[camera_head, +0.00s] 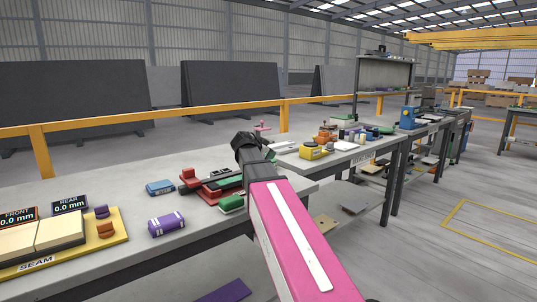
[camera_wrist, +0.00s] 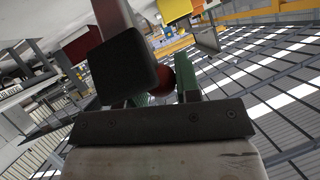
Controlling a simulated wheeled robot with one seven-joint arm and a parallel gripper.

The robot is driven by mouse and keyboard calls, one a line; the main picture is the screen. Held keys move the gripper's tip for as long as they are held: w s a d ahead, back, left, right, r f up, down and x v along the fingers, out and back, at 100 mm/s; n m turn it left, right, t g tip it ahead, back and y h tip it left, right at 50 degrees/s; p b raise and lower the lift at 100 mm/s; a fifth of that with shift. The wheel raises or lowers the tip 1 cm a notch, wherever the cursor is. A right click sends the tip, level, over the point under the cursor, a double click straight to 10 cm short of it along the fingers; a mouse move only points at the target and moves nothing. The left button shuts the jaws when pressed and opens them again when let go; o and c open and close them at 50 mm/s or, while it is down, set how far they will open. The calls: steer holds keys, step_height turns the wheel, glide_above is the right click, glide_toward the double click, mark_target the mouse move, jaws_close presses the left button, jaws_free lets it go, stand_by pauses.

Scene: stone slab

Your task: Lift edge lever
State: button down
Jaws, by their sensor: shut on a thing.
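My gripper (camera_wrist: 156,88) shows in the wrist view with greenish fingers on either side of a red rounded knob (camera_wrist: 160,77). It appears shut on this knob, which I take to be the lever's end; a dark block (camera_wrist: 123,70) hides part of the left finger and the knob. In the head view a red fixture with dark bars (camera_head: 207,190) lies on the near table, just left of my dark wrist. My arm hides its right part, and I cannot make out the fingertips there. Two beige slabs (camera_head: 58,231) lie on a yellow board marked SEAM.
Displays marked FRONT (camera_head: 18,217) and REAR (camera_head: 69,205) read 0.0 mm. A blue block (camera_head: 160,187), a purple block (camera_head: 166,224) and a green block (camera_head: 231,204) lie around the fixture.

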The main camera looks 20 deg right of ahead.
steer(key=c, duration=0.8)
jaws_free()
steer(key=v, duration=1)
steer(key=shift+s+a+r, duration=0.1)
steer(key=shift+s+a, duration=0.15)
steer(key=shift+a, duration=0.05)
